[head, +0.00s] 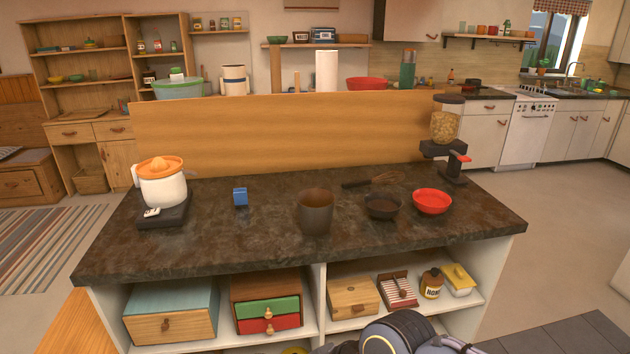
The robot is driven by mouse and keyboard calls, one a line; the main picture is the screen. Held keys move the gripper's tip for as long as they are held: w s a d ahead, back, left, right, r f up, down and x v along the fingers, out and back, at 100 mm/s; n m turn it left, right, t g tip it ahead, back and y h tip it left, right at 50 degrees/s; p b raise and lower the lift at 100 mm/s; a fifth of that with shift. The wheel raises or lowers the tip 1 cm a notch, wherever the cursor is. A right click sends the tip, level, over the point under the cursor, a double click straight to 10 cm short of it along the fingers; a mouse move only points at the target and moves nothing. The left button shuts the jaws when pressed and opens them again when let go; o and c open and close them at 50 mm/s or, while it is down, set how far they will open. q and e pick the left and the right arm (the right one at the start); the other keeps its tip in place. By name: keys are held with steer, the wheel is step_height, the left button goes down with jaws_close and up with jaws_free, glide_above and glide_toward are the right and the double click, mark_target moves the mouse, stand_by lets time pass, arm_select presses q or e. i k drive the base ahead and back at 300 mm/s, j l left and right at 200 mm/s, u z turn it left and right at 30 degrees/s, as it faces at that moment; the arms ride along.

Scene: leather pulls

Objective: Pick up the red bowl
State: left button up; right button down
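A shallow red bowl (432,202) sits upright on the dark stone countertop (265,245), towards its right side. It looks empty and nothing touches it. A second, larger red bowl (367,84) stands farther back, on the raised ledge behind the wooden back panel, partly hidden by that panel. Neither of my grippers shows in the head view. Only a rounded grey and black part of my own arm shows at the bottom edge.
A brown pot (316,211) is farther left. A dispenser (447,122) stands behind right. The counter's front right is clear.

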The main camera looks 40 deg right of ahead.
mark_target(431, 203)
steer(key=z, duration=2.15)
